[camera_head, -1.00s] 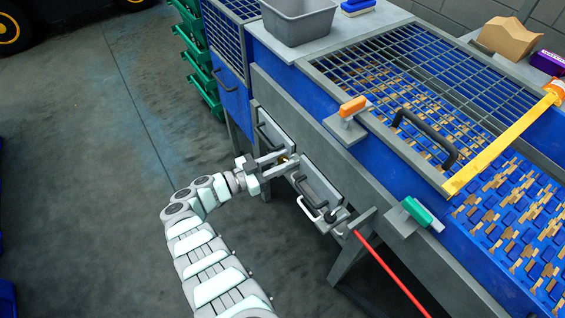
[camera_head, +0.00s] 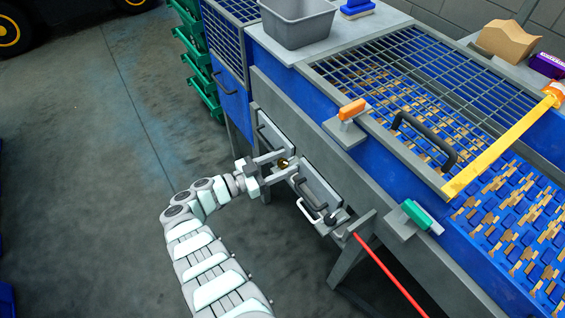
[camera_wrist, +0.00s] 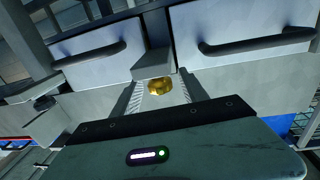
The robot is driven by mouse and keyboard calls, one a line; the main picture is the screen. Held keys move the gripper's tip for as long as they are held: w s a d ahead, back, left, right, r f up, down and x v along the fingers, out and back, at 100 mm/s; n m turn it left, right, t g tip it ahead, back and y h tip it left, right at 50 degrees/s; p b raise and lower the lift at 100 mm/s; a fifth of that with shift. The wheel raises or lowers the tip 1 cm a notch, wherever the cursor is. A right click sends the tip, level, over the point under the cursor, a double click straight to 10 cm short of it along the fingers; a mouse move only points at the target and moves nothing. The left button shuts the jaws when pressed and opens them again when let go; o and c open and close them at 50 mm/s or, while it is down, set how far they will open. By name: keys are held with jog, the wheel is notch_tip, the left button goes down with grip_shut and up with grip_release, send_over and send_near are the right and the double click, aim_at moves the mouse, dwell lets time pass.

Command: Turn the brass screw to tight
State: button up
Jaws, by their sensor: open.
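The brass screw (camera_head: 283,162) is a small gold knob on the side of the machine, between two grey panels with dark handles. In the wrist view the brass screw (camera_wrist: 159,86) shows as a faceted gold head between my fingers. My gripper (camera_head: 281,165) is open, with one finger on each side of the screw and gaps visible between. In the wrist view my gripper (camera_wrist: 160,92) points straight at the screw, its ridged finger pads apart. How deep the fingertips reach around the screw is hard to tell.
Grey panels with dark handles (camera_head: 309,193) flank the screw closely. A red bar (camera_head: 390,274) slopes down at the right. The floor at left is clear.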

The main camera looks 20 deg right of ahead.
notch_tip(320, 180, up, 20)
jog(key=p, duration=1.5)
jog(key=shift+f, duration=0.1)
jog(key=n+t+y+b, duration=0.6)
jog(key=n+t+y, duration=0.7)
jog(key=t, duration=0.3)
send_near(283, 162)
jog(key=b+x, duration=0.2)
jog(key=x, duration=0.8)
jog(key=shift+w+f+b, duration=0.1)
jog(key=shift+f+b, duration=0.05)
jog(key=shift+b, duration=0.25)
